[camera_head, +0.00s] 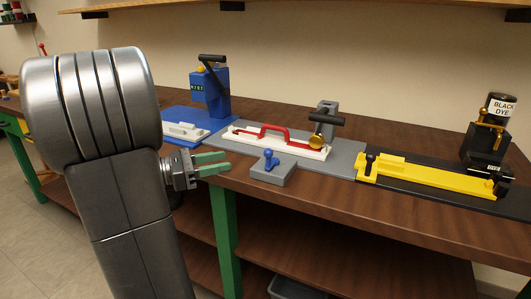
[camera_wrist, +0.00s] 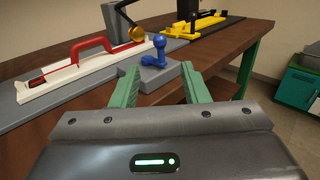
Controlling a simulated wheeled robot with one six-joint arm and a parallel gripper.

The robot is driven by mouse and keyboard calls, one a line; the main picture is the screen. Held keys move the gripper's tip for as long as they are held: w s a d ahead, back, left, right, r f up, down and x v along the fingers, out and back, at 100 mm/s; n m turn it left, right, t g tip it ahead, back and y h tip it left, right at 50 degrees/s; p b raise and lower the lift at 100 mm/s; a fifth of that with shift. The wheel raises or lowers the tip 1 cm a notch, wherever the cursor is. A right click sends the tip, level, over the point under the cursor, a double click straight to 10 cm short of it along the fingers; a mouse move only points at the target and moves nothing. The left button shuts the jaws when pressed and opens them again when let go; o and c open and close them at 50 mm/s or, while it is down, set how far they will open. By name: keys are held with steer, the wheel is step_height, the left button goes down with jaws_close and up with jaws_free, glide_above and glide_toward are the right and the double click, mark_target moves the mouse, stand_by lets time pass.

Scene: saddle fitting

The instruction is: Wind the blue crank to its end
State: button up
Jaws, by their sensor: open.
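Two blue things could be the crank. A blue machine (camera_head: 209,92) at the back left bears a black crank arm (camera_head: 213,70) with a dark grip. A small blue handle with a round knob (camera_head: 269,159) stands upright on a grey block (camera_head: 271,173) at the table's front edge. The wrist view shows this blue handle (camera_wrist: 156,49) and its block (camera_wrist: 150,77) just beyond my fingertips. My gripper (camera_head: 226,162) is open and empty, left of the grey block. In the wrist view its green fingers (camera_wrist: 160,70) are spread apart, with nothing between them.
A white fixture with a red handle (camera_head: 262,131) lies on a grey plate behind the block. A yellow fixture (camera_head: 425,175) is on a black plate at right, near a black dye can (camera_head: 501,105). A green table leg (camera_head: 225,235) stands below.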

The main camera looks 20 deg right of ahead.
mark_target(268, 158)
steer(key=d, duration=1.3)
steer(key=shift+s+d, duration=0.15)
steer(key=shift+s, duration=0.15)
jaws_close()
